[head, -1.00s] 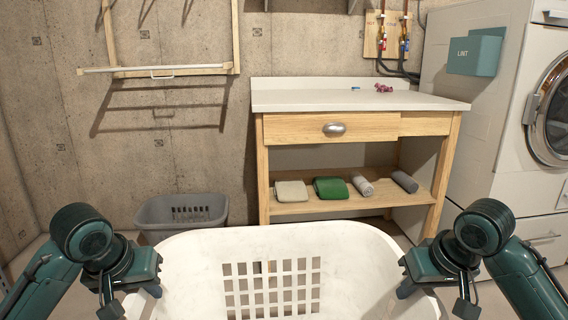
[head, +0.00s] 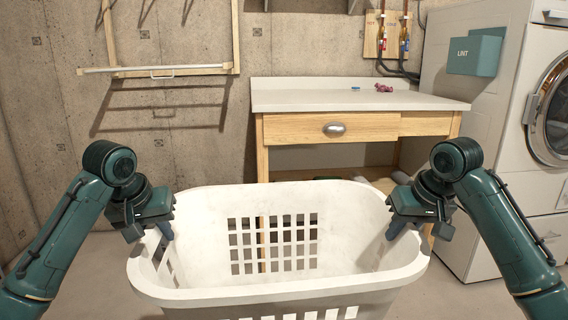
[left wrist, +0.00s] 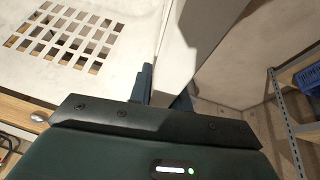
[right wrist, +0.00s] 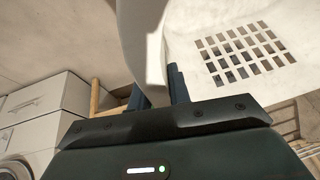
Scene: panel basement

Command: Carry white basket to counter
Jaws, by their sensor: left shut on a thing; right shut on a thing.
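The white basket (head: 345,222) is held up level in front of me, with grid holes in its far and near walls; it looks empty. My left gripper (head: 166,230) is shut on its left rim, and the left wrist view shows the fingers (left wrist: 158,88) on the basket wall (left wrist: 110,58). My right gripper (head: 396,228) is shut on the right rim, and the right wrist view shows its fingers (right wrist: 160,90) around the basket wall (right wrist: 180,45). The counter (head: 345,96) is a white top on a wooden table behind the basket.
A small blue item (head: 355,88) and a pink item (head: 383,88) lie at the back of the counter; its front is clear. A white washer (head: 500,130) with a teal lint box (head: 475,54) stands to the right. A wooden drying rack (head: 160,70) hangs on the left wall.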

